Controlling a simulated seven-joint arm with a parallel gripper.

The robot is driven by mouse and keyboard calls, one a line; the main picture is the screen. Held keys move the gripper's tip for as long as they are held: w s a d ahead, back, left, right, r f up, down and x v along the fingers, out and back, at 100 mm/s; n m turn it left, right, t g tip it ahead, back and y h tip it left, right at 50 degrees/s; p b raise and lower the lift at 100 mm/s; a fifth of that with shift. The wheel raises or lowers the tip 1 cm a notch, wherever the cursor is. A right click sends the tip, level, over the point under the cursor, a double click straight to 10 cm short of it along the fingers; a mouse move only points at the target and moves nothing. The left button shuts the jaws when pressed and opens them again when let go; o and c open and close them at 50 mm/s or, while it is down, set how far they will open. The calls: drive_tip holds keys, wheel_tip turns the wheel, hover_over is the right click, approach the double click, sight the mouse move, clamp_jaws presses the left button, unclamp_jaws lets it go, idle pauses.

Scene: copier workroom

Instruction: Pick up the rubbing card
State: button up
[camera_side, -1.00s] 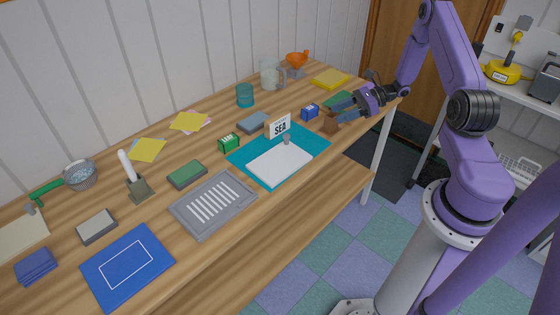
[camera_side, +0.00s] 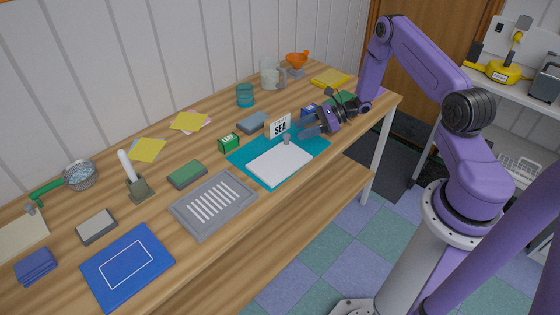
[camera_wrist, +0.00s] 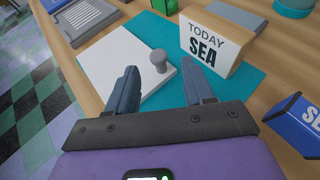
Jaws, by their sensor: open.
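A flat white card (camera_side: 280,162) with a grey knob (camera_side: 287,140) near its back edge lies on a teal mat (camera_side: 245,160); I take it to be the rubbing card. In the wrist view the white card (camera_wrist: 110,62) is ahead and to the left, and its knob (camera_wrist: 158,62) appears between my open fingertips. My gripper (camera_side: 308,131) is open and empty, above the mat's right part, just right of the knob. It also shows in the wrist view (camera_wrist: 161,70). A standing sign reading "TODAY SEA" (camera_side: 280,127) is just behind the knob.
A blue box (camera_wrist: 300,125) stands right of the mat. A green box (camera_side: 229,142) and a grey-blue block (camera_side: 253,122) are behind it. A grey slotted tray (camera_side: 190,218) lies left of the mat. A blue mat (camera_side: 105,278) lies further left.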

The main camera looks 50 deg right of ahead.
drive_tip(key=x, duration=0.4)
drive_tip(key=shift+a+f, duration=0.1)
drive_tip(key=shift+f, duration=0.05)
drive_tip(key=shift+s, duration=0.1)
clamp_jaws()
